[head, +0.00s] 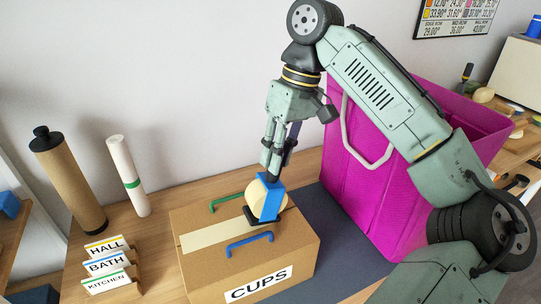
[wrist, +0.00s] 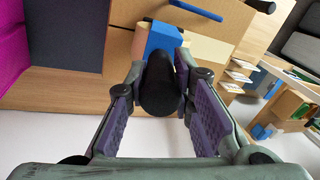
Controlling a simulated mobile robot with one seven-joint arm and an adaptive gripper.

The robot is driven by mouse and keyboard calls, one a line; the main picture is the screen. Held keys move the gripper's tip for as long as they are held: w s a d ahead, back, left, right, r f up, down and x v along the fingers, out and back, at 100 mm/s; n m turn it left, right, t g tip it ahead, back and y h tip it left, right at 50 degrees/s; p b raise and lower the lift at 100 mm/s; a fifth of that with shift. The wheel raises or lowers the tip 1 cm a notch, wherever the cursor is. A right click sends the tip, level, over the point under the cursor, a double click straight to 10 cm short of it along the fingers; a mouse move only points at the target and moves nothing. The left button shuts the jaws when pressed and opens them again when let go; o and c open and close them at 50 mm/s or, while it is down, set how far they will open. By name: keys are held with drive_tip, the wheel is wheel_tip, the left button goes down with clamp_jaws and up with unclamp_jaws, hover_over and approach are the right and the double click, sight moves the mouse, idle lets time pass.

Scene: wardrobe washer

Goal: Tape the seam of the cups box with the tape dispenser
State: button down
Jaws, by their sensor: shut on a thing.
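The cups box (head: 250,262) is a closed brown carton labelled CUPS on the table, with a green handle (head: 227,202) and a blue handle (head: 250,244) on top. A pale strip (head: 212,233) runs along its top seam from the left edge to the dispenser. The tape dispenser (head: 270,190), blue with a cream roll and black parts, is upright at the right part of the seam, at or just above the lid; exact contact is unclear. My gripper (head: 272,158) is shut on its black handle (wrist: 160,85), pointing down. The wrist view shows the dispenser's blue body (wrist: 164,38) beyond the fingers.
A large magenta bag (head: 375,190) stands close to the right, by a dark mat (head: 320,215). Two tubes, brown (head: 68,180) and white (head: 128,175), stand at the back left. HALL, BATH and KITCHEN cards (head: 108,264) stand left of the box.

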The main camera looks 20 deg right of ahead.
drive_tip(key=shift+d, duration=0.35)
drive_tip(key=shift+d, duration=1.8)
